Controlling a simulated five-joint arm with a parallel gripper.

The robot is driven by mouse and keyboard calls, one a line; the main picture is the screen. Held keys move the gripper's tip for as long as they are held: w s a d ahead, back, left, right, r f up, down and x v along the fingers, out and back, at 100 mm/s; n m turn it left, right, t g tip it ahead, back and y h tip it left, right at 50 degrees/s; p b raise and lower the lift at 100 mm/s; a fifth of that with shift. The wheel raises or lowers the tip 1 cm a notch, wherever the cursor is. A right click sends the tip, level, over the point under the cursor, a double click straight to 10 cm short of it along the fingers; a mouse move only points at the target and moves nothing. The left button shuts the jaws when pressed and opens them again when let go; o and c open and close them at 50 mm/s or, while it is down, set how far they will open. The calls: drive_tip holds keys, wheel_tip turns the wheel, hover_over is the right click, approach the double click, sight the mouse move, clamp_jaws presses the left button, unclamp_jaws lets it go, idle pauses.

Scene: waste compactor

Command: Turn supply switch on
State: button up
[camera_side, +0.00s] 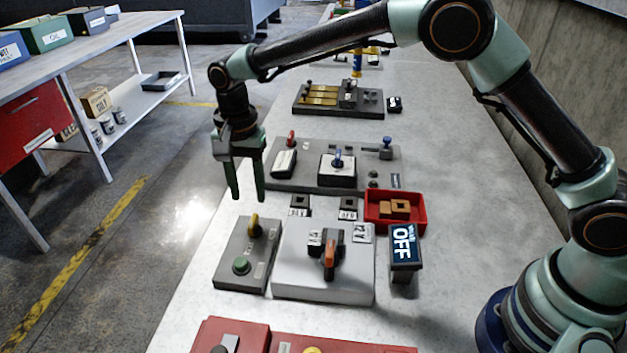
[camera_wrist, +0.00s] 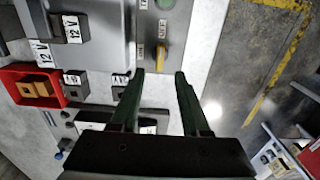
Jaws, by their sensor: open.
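A small grey control box (camera_side: 246,260) carries a yellow lever (camera_side: 254,225) and a green button (camera_side: 241,266). Beside it, a larger pale box (camera_side: 300,282) holds a switch with an orange handle (camera_side: 329,258). I cannot read which of them is the supply switch. A small display (camera_side: 404,245) reads OFF. My gripper (camera_side: 248,198) is open and empty, pointing down above the far end of the grey box. In the wrist view the yellow lever (camera_wrist: 161,56) lies just beyond the gap between my fingertips (camera_wrist: 159,73), with no contact visible.
A red tray (camera_side: 418,222) with orange blocks stands behind the display. A grey panel (camera_side: 270,175) with red and blue levers lies behind my gripper. A red box (camera_side: 205,335) is at the front. Two small labelled black pieces (camera_side: 300,203) (camera_side: 347,205) sit between panel and boxes.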

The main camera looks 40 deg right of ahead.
sight(253, 220)
wheel_tip(253, 220, down, 8)
drive_tip(key=shift+r, duration=0.25)
clamp_jaws()
